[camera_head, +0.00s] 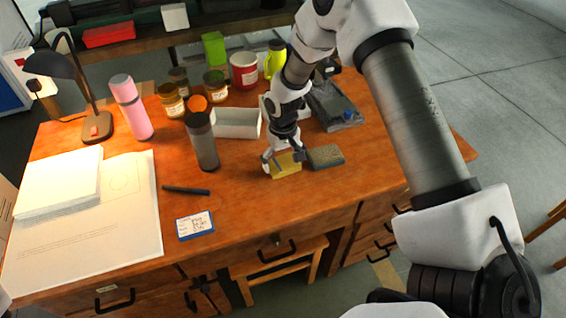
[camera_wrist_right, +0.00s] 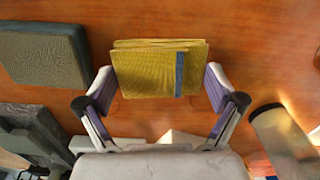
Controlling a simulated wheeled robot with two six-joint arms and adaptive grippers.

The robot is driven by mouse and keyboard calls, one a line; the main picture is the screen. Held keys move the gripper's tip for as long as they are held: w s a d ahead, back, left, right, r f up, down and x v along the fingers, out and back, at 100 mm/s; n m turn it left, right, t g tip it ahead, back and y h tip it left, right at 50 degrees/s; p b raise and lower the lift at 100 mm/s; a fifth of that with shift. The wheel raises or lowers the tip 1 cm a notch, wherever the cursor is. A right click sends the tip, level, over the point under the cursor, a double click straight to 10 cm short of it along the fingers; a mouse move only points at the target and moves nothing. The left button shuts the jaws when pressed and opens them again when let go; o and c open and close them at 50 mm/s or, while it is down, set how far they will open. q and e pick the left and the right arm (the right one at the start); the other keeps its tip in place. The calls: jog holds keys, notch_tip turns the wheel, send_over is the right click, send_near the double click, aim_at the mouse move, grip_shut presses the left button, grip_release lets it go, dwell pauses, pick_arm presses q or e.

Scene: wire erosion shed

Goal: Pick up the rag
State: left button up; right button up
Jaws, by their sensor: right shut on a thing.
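The rag (camera_head: 287,166) is a folded yellow cloth near the front middle of the wooden table. In the right wrist view the rag (camera_wrist_right: 150,70) shows a blue stripe near one edge and sits between the two fingers. My right gripper (camera_head: 282,160) is shut on the rag from above. It also shows in the right wrist view (camera_wrist_right: 160,92), with a finger against each side of the cloth. I cannot tell whether the rag is lifted off the table. My left gripper is not in view.
A grey-green block (camera_head: 326,156) lies just right of the rag. A dark bottle (camera_head: 203,142) stands to the left, and a white tray (camera_head: 238,123) lies behind. A black pen (camera_head: 186,190) and a label card (camera_head: 195,225) lie front left. The table's front right is clear.

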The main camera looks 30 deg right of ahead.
jog(key=shift+r, duration=0.45)
jog(key=shift+s+d+r, duration=0.1)
jog(key=shift+s+r, duration=0.05)
jog(key=shift+r, duration=0.35)
jog(key=shift+s+d+r, duration=0.1)
jog(key=shift+s+r, duration=0.05)
jog(key=shift+r, duration=0.35)
jog(key=s+d+b, duration=0.1)
jog(key=s, duration=0.3)
jog(key=s+d+r+b, duration=0.1)
jog(key=s+d, duration=0.1)
jog(key=s, duration=0.3)
jog(key=s+d+b, duration=0.1)
jog(key=s+d, duration=0.1)
jog(key=s, duration=0.3)
jog(key=shift+r+b, duration=0.15)
jog(key=shift+b, duration=0.15)
jog(key=shift+s+d, duration=0.15)
jog(key=shift+s, duration=0.05)
